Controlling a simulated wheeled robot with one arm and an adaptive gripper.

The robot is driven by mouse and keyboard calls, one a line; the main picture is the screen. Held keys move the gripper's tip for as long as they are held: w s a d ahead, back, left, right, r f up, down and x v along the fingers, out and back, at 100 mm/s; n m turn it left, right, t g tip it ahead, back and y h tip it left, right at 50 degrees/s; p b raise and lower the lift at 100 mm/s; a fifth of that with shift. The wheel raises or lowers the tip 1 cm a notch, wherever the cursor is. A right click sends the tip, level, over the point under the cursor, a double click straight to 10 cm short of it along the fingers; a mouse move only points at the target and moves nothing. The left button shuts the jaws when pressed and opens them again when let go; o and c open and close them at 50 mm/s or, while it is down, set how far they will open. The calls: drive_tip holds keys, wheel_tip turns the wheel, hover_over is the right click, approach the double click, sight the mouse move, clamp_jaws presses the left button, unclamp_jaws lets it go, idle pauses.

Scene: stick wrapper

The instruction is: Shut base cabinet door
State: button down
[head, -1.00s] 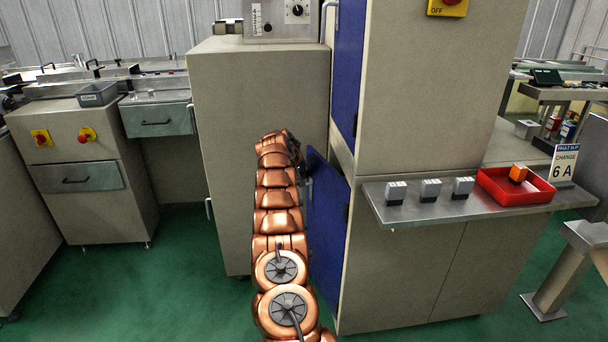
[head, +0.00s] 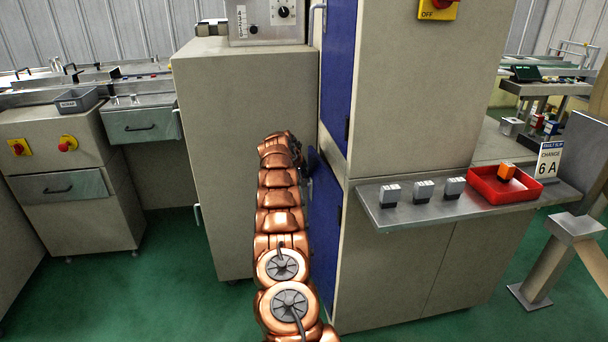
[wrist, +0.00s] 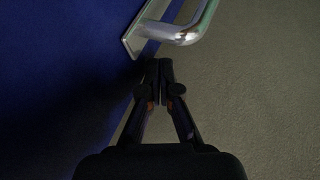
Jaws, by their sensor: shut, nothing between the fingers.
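The base cabinet door (head: 325,232) is the lower blue panel on the left side of the beige cabinet, seen nearly edge-on beside my copper arm. In the wrist view, a blue panel (wrist: 60,70) fills the left side, with a shiny metal handle (wrist: 182,33) at the top. My gripper (wrist: 159,66) is shut and empty, its fingertips just below the handle. I cannot tell if they touch the panel. In the head view my gripper is mostly hidden behind the arm's end.
An upper blue door (head: 338,75) is above. A beige cabinet (head: 240,120) stands close on the left of my arm. A metal shelf (head: 400,212) with grey blocks and a red tray (head: 480,190) juts out at the right. Green floor (head: 160,290) is free at the left.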

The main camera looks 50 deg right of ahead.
drive_tip(key=shift+s+d, duration=0.2)
drive_tip(key=shift+d, duration=0.15)
idle(0.5)
drive_tip(key=w+a+r+b, duration=0.2)
drive_tip(key=w+a+r, duration=0.1)
drive_tip(key=a+r, duration=0.5)
drive_tip(key=shift+w+a, duration=0.15)
drive_tip(key=shift+a, duration=0.35)
